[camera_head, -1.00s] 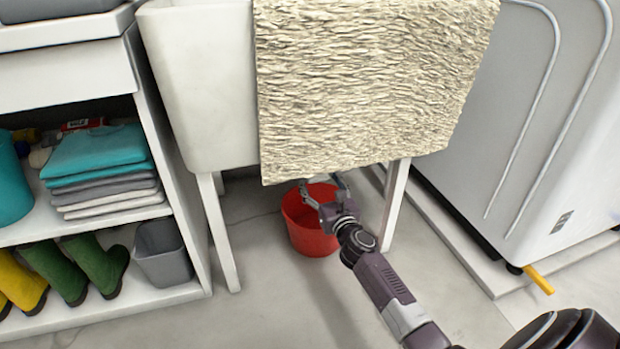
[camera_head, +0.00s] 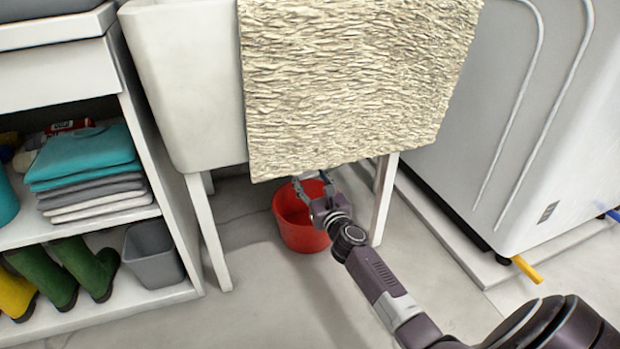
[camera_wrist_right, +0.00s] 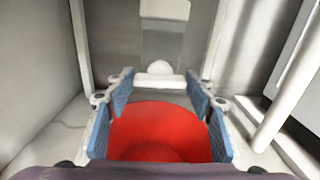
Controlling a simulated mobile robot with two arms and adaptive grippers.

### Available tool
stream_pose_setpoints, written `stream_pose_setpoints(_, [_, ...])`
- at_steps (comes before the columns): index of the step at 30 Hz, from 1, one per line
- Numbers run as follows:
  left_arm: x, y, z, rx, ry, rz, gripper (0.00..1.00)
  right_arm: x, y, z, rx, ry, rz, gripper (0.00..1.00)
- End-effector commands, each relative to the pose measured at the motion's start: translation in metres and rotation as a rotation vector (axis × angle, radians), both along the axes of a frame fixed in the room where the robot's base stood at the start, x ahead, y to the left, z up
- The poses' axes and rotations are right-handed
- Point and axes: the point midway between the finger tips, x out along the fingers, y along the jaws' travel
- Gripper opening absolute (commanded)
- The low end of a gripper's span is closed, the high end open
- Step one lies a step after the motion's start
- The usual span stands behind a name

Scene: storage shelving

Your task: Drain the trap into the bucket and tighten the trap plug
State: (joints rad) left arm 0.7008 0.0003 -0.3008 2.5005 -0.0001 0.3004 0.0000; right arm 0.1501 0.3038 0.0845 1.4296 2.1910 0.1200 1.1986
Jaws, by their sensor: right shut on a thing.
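My right gripper (camera_head: 313,184) reaches under the front of the sink, just above the red bucket (camera_head: 292,230). In the right wrist view the blue-padded fingers (camera_wrist_right: 160,82) stand apart, with a small white rounded part between their tips. This looks like the trap plug (camera_wrist_right: 160,68), and the gripper is shut on it. A white fitting (camera_wrist_right: 165,9) shows above it. The bucket (camera_wrist_right: 152,125) stands on the floor below and appears between the fingers. The sink front and cloth hide the trap in the head view. My left gripper is not in view.
The white sink (camera_head: 185,90) stands on legs, with a beige textured cloth (camera_head: 350,80) over its front. A shelf (camera_head: 130,297) with towels, boots and a grey bin is at the left. A white appliance (camera_head: 520,120) stands at the right. The front floor is clear.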

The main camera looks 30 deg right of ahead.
Motion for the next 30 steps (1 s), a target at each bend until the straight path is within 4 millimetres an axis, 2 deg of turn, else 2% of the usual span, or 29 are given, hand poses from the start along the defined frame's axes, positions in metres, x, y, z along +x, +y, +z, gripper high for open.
stream_pose_setpoints(8, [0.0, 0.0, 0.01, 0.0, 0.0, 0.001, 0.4, 0.0, 0.0, 0.001, -0.159, 0.04, -0.001, 0.25])
stream_pose_setpoints(30, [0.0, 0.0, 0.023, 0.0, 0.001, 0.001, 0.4, 0.001, 0.002, 0.0, -0.84, 0.202, 0.001, 0.25])
